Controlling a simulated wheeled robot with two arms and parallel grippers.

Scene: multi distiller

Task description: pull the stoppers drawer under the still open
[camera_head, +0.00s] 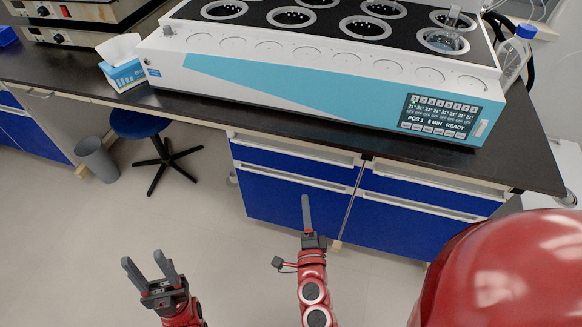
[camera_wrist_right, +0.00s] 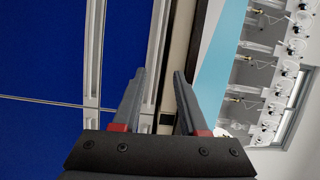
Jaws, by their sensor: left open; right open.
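The still (camera_head: 330,75) is a long white unit with a light blue stripe on the counter. Under it are blue drawers with pale handle rails: an upper left drawer (camera_head: 290,164), an upper right drawer (camera_head: 430,194) and larger fronts below. All look shut. No label tells which is the stoppers drawer. My right gripper (camera_head: 306,200) is in front of the left drawers, seen edge-on. In the right wrist view its open fingers (camera_wrist_right: 160,72) point at the drawer fronts, with a pale handle rail (camera_wrist_right: 157,60) between them; contact is unclear. My left gripper (camera_head: 144,258) is open and empty over the floor.
The dark counter edge (camera_head: 390,148) overhangs the drawers. A stool (camera_head: 145,125) and a grey bin (camera_head: 97,158) stand to the left. A tissue box (camera_head: 122,72) and a wash bottle (camera_head: 515,52) flank the still. Floor before the drawers is clear.

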